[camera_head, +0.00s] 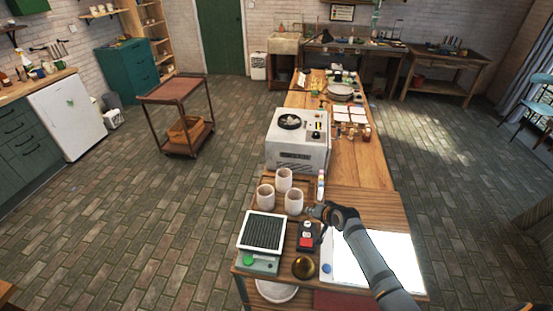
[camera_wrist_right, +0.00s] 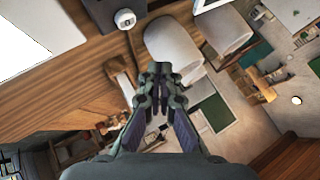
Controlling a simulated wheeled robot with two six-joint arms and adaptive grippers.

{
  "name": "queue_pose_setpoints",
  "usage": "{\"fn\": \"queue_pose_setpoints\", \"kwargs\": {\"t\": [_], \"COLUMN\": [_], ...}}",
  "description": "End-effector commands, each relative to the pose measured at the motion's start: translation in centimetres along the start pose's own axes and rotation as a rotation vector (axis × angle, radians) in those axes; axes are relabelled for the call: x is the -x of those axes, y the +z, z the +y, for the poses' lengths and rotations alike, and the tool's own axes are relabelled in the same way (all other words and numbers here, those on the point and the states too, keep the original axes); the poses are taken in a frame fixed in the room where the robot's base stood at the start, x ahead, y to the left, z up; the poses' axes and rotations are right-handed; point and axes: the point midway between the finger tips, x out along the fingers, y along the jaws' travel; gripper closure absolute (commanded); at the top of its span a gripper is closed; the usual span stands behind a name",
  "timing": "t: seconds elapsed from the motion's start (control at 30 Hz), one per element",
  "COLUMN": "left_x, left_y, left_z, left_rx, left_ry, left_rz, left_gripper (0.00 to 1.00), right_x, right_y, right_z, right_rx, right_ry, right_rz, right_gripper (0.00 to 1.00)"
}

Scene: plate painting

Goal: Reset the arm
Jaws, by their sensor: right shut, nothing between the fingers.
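My right arm comes in from the lower right over the wooden table (camera_head: 375,207). My right gripper (camera_head: 316,211) is over the table's near part, beside the pale cups, and above a small red and black device (camera_head: 307,236). In the right wrist view my right gripper (camera_wrist_right: 162,70) is shut with its fingertips together and nothing between them. Pale cups (camera_wrist_right: 172,45) show behind the fingertips there. I cannot tell the exact gap between gripper and cups. My left gripper is not in view.
Near the gripper stand three pale cups (camera_head: 265,197), a slim bottle (camera_head: 321,186), a scale-like device (camera_head: 262,234), a brass bowl (camera_head: 304,267) and a white sheet (camera_head: 345,262). A large white machine (camera_head: 297,155) stands behind.

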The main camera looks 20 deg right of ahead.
Motion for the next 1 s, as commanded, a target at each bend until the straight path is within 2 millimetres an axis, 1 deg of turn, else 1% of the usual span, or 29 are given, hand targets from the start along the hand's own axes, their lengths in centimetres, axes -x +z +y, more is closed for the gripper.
{"fn": "queue_pose_setpoints", "kwargs": {"t": [0.07, 0.13, 0.17, 0.27, 0.3, 0.33, 0.4, 0.47, 0.5, 0.7, 0.9, 0.97, 1.0], "left_x": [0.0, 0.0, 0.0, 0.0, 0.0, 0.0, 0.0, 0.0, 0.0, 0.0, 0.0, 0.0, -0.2], "left_y": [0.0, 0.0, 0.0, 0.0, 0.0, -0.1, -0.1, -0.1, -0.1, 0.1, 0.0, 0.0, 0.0], "left_z": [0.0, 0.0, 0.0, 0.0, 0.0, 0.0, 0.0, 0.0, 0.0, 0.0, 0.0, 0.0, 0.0], "left_rx": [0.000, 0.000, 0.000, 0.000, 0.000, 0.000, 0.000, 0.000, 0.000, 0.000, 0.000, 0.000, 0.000], "left_ry": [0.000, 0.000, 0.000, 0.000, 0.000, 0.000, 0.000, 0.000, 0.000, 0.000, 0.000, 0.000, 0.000], "left_rz": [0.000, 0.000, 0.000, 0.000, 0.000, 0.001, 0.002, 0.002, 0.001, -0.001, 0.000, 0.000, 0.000], "left_gripper": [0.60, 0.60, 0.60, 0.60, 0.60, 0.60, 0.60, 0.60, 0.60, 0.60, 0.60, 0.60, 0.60], "right_x": [0.0, 0.5, 0.9, 3.8, 5.4, 6.6, 9.2, 11.2, 12.5, 18.4, 23.5, 24.9, 24.7], "right_y": [0.1, 1.0, 1.9, 5.9, 7.5, 8.6, 10.5, 11.7, 12.3, 14.5, 15.6, 15.9, 16.2], "right_z": [0.0, -0.1, -0.2, -0.5, -0.6, -0.5, -0.3, -0.1, 0.1, 0.8, 1.5, 1.7, 2.1], "right_rx": [0.003, 0.032, 0.058, 0.205, 0.272, 0.318, 0.409, 0.469, 0.505, 0.632, 0.710, 0.727, 0.733], "right_ry": [0.001, 0.007, 0.013, 0.052, 0.072, 0.089, 0.124, 0.150, 0.167, 0.242, 0.306, 0.324, 0.332], "right_rz": [-0.002, -0.019, -0.034, -0.109, -0.141, -0.165, -0.209, -0.239, -0.257, -0.331, -0.388, -0.404, -0.413], "right_gripper": [1.00, 1.00, 1.00, 1.00, 1.00, 1.00, 1.00, 1.00, 1.00, 1.00, 1.00, 1.00, 1.00]}}
